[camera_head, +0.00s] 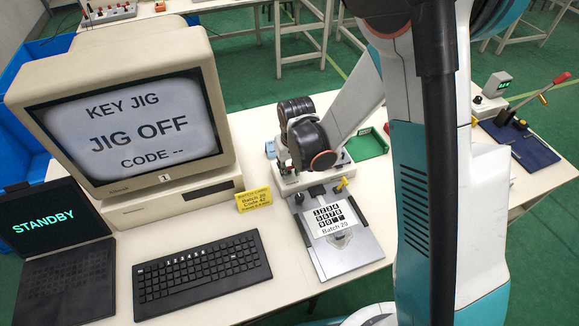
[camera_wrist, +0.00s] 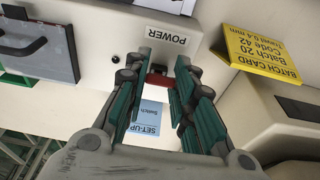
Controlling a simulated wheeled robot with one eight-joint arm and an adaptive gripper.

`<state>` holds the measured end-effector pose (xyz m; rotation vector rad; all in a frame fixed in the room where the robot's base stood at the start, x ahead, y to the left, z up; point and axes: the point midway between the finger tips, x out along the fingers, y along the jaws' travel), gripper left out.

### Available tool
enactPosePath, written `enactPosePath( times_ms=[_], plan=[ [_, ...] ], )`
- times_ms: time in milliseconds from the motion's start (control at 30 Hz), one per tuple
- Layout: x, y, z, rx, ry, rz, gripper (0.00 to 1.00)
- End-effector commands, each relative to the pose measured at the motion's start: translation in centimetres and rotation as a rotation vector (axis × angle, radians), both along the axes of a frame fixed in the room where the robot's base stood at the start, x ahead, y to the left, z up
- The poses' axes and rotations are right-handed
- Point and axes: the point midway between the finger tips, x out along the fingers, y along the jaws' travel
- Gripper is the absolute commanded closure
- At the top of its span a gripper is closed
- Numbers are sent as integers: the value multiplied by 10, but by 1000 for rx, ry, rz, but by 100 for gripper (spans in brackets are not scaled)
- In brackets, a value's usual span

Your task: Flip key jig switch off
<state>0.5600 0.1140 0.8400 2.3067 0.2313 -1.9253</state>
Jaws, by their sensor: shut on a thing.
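The key jig's pale switch box (camera_head: 287,184) stands on the white table behind the keypad plate. In the wrist view its front (camera_wrist: 225,20) carries a POWER label (camera_wrist: 167,35) and a red switch (camera_wrist: 157,79). My gripper (camera_wrist: 163,66) has its green-padded fingers on both sides of the red switch, shut on it. The fingers partly hide the switch, so I cannot tell its tilt. In the head view my gripper (camera_head: 295,150) is over the box and hides the switch. The monitor (camera_head: 130,125) reads KEY JIG, JIG OFF, CODE --.
A yellow batch card (camera_head: 253,200) stands left of the box, near the keyboard (camera_head: 200,273). The metal plate (camera_head: 345,260) with a keypad film (camera_head: 328,215) lies in front. A laptop (camera_head: 55,240) reads STANDBY. A blue SET-UP card (camera_wrist: 146,118) lies near the box.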

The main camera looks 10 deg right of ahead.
Motion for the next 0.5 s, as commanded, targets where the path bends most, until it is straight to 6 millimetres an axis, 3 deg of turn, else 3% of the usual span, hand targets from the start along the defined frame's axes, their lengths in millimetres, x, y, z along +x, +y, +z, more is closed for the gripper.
enactPosePath(
  times_ms=[33, 100, 500],
  plan=[
    [0, 0, 0, 0, 0, 0, 70],
    [0, 0, 0, 0, 0, 0, 55],
    [0, 0, 2, 0, 0, 0, 55]
  ],
)
